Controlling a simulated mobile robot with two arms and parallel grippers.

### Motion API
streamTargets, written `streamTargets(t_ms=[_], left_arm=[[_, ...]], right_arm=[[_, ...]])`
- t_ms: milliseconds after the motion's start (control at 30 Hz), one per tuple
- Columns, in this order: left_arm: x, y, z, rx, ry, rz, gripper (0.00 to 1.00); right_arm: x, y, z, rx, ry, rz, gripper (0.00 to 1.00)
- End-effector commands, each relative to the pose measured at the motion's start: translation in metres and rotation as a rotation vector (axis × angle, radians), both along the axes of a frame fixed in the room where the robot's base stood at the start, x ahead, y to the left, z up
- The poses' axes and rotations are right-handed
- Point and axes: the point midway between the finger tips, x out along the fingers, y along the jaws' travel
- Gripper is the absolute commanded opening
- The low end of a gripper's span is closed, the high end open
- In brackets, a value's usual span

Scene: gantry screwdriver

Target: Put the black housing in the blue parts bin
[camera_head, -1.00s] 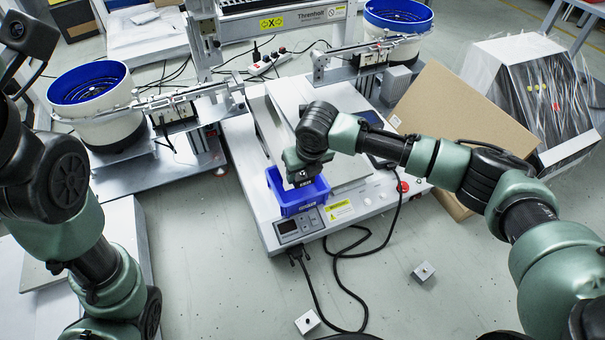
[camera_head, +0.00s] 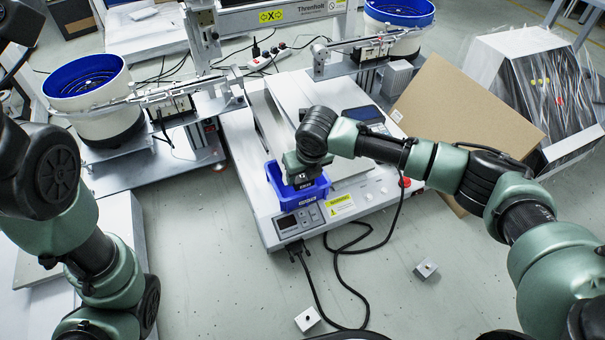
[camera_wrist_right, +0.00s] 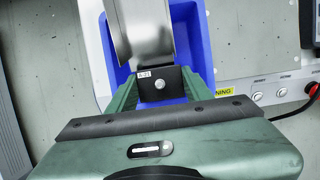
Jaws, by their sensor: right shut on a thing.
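The blue parts bin (camera_head: 287,204) sits at the front of the white machine in the head view. My right gripper (camera_head: 303,181) is over and partly inside the bin opening. In the wrist view my right gripper (camera_wrist_right: 158,84) is shut on the black housing (camera_wrist_right: 177,88), which bears a small white label and a round screw head. The blue bin's wall (camera_wrist_right: 199,45) shows around and below it in that view. The housing's lower side and its distance from the bin floor are hidden. My left arm is at the left of the head view; its gripper is out of frame.
A silver metal piece (camera_wrist_right: 142,30) shows beyond the housing in the wrist view. White bowl feeders stand left (camera_head: 93,106) and right (camera_head: 398,20). A cardboard sheet (camera_head: 465,110) leans at right. Two small blocks (camera_head: 426,269) (camera_head: 308,319) and a black cable (camera_head: 335,279) lie on the floor.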

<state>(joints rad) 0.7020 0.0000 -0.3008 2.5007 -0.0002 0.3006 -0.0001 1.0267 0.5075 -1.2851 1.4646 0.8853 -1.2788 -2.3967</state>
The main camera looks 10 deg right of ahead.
Motion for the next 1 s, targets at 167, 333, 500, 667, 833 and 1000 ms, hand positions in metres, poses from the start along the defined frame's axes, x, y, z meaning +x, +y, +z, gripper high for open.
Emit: streamTargets(t_ms=[167,333,500,667,833,1000], left_arm=[[0.0,0.0,0.0,0.0,0.001,0.0,0.0],[0.0,0.0,0.0,0.0,0.001,0.0,0.0],[0.001,0.0,0.0,0.0,0.002,0.0,0.0],[0.001,0.0,0.002,0.001,0.003,0.001,0.0],[0.003,0.0,0.019,-0.001,0.009,0.0,0.0],[0.028,0.002,0.018,-0.004,0.079,-0.001,0.0]], right_arm=[[0.0,0.0,0.0,0.0,0.0,0.0,0.1],[0.0,0.0,0.0,0.0,0.0,0.0,0.75],[0.0,0.0,0.0,0.0,0.0,0.0,0.75],[0.0,0.0,0.003,0.0,0.0,0.0,0.75],[-0.006,-0.001,0.025,0.0,0.0,0.0,0.75],[-0.015,-0.003,0.051,0.0,0.0,0.001,0.75]])
